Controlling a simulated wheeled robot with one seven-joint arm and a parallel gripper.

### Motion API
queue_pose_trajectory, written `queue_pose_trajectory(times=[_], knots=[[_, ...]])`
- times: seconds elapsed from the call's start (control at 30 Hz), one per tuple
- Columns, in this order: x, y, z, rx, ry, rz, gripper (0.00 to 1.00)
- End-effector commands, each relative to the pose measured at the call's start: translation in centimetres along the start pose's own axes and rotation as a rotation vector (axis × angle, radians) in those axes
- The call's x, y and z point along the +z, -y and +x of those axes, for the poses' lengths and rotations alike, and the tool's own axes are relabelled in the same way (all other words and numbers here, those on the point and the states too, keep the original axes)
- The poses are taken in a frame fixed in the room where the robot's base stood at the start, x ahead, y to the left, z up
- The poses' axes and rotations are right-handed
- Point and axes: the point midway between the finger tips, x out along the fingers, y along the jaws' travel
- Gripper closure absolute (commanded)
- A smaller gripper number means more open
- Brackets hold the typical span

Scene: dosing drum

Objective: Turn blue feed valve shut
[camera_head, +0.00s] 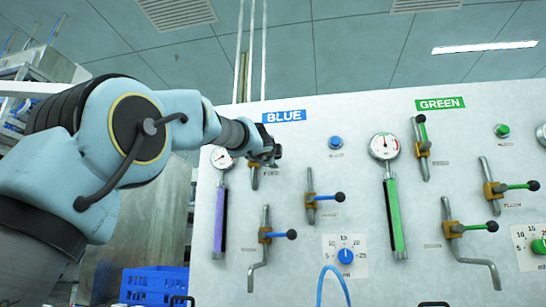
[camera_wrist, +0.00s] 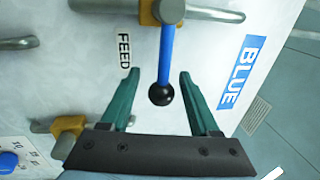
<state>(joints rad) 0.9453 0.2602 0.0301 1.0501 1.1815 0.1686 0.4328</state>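The blue feed valve has a brass body (camera_wrist: 149,12) beside a FEED label in the wrist view. Its blue lever (camera_wrist: 166,55) ends in a black ball and points from the valve body toward my gripper. My gripper (camera_wrist: 158,74) is open, with one green finger on each side of the lever near the ball. Gaps show on both sides, so the fingers are not closed on it. In the head view, my gripper (camera_head: 270,155) is just under the BLUE label, and the valve body (camera_head: 254,180) shows below it. The lever is hidden there by my gripper.
The white panel (camera_head: 365,110) carries other blue-handled valves (camera_head: 325,198), a gauge with a purple tube (camera_head: 220,215), a blue button (camera_head: 335,142) and a dial (camera_head: 346,256). Green-handled valves (camera_head: 520,186) are on the right. A blue crate (camera_head: 153,285) stands low on the left.

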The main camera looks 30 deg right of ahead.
Motion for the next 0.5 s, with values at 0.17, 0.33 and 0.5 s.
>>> queue_pose_trajectory(times=[0.17, 0.33, 0.5], knots=[[0.2, 0.1, 0.0, -0.001, 0.003, 0.001, 0.37], [0.2, -0.1, -0.7, -0.002, 0.004, 0.001, 0.37], [0.2, -0.3, -3.5, -0.003, 0.003, 0.0, 0.37]])
